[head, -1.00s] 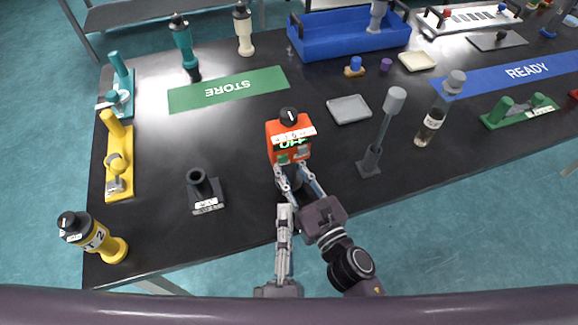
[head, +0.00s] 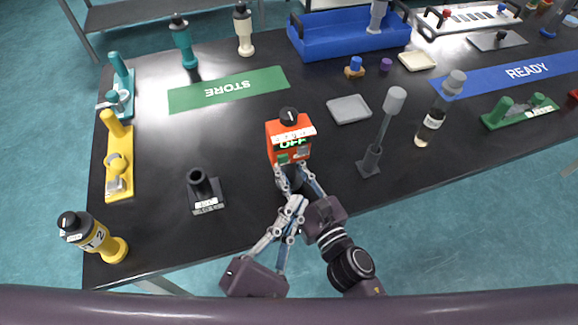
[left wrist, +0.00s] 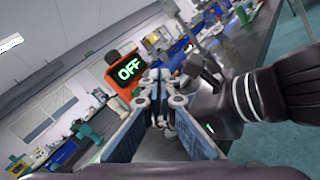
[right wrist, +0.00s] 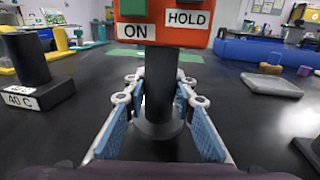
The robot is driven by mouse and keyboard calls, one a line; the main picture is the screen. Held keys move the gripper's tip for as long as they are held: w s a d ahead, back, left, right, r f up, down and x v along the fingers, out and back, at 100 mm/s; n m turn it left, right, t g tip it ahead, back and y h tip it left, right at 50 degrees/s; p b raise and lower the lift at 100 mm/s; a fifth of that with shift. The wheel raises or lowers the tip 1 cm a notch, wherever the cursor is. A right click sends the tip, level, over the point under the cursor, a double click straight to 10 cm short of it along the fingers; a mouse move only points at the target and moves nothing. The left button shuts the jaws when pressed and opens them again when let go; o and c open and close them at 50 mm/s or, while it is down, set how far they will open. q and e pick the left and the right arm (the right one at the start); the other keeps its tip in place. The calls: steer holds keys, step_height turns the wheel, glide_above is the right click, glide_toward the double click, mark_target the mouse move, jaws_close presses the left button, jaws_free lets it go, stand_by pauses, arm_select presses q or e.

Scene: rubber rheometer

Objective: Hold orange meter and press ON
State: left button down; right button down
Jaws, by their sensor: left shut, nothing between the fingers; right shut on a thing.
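The orange meter (head: 288,135) stands upright near the table's front edge. Its screen reads OFF in green, also in the left wrist view (left wrist: 123,80). In the right wrist view a green button (right wrist: 132,8) sits above the ON label, beside a grey button above HOLD. My right gripper (right wrist: 158,108) is shut around the meter's dark post (right wrist: 160,85), below the orange body. My left gripper (head: 297,203) is shut and empty, in front of and below the meter, close to the right gripper. It is apart from the green button.
A black holder (head: 205,190) labelled 40 C stands left of the meter. A grey-headed tool on a stand (head: 370,160) and a flat grey tray (head: 349,109) are to the right. The green STORE mat (head: 228,90) lies behind. Table between is clear.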

arm_select(q)
glide_toward(291, 151)
steer(key=shift+d+x, duration=0.25)
steer(key=shift+x, duration=2.05)
steer(key=shift+w+a+r, duration=0.1)
steer(key=shift+w+a, duration=0.05)
steer(key=shift+w, duration=0.15)
steer(key=shift+s, duration=0.5)
steer(key=shift+d, duration=0.2)
steer(key=s+d, duration=0.1)
steer(key=s, duration=0.4)
steer(key=shift+s+d, duration=0.35)
steer(key=shift+d, duration=0.05)
